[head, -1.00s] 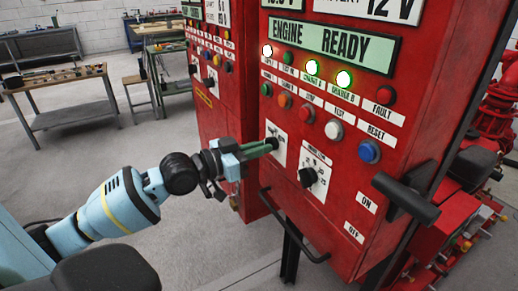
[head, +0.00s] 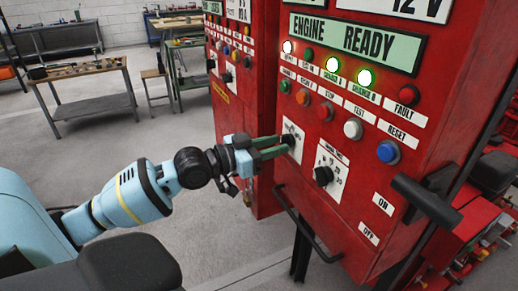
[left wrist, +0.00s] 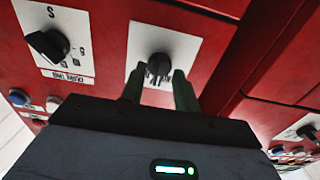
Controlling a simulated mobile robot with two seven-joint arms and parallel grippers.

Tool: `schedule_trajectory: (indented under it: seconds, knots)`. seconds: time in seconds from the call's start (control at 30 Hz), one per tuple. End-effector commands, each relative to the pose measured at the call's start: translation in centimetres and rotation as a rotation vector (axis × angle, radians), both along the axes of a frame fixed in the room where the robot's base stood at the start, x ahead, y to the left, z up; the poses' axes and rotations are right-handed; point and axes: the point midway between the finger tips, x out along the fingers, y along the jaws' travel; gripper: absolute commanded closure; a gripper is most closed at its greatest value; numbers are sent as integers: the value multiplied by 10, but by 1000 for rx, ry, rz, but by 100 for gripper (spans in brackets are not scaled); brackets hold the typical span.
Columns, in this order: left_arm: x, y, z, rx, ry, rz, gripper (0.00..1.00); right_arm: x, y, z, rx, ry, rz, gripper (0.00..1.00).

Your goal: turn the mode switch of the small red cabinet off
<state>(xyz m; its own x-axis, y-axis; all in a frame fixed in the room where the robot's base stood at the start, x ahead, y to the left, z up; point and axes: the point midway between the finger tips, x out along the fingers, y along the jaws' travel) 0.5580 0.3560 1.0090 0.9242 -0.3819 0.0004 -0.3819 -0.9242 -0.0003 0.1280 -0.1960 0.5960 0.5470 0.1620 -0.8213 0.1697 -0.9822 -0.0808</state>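The red cabinet (head: 350,115) with the "ENGINE READY" panel stands on the right of the head view. Two black rotary knobs on white plates sit low on its front. The left knob (head: 290,141) is partly hidden by my fingers; the right knob (head: 323,176) is clear. I cannot read which plate is the mode switch. My left gripper (head: 275,147) reaches the left knob. In the left wrist view its green fingers (left wrist: 158,90) are apart on either side of that knob (left wrist: 158,66), with a gap visible. The other knob (left wrist: 48,44) is at upper left. My right gripper is out of view.
A black bar handle (head: 428,200) sticks out at the cabinet's right side, and a dark rail (head: 305,228) runs below the knobs. A second red cabinet (head: 235,105) stands close on the left. Workbenches (head: 85,85) are behind; the floor between is open.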

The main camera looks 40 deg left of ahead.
Motion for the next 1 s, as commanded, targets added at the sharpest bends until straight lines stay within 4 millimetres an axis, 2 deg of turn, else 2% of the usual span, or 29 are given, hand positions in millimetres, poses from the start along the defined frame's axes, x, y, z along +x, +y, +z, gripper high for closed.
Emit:
schedule_trajectory:
  seconds: [0.6, 1.0]
  knots:
    - [-52, 22, -2, 1, 4, 0, 69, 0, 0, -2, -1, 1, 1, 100]
    - [-66, 27, 0, 0, 1, -1, 69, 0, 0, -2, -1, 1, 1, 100]
